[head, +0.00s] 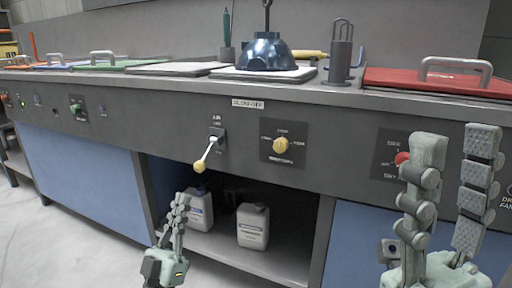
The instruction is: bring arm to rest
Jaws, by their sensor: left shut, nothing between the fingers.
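My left gripper (181,199) is low in front of the open cabinet bay, its fingers together and pointing up, with nothing held. It appears just below the yellow-knobbed lever (205,162) on the front panel, with a visible gap between them. The lever slants down to the left. My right gripper (455,140) stands upright at the right, in front of the panel. Its two fingers are spread apart and nothing shows between them. It partly hides the red knob (402,158).
A yellow knob (281,145) sits mid-panel. White jugs (253,226) stand in the bay. Floor (60,235) at left is clear.

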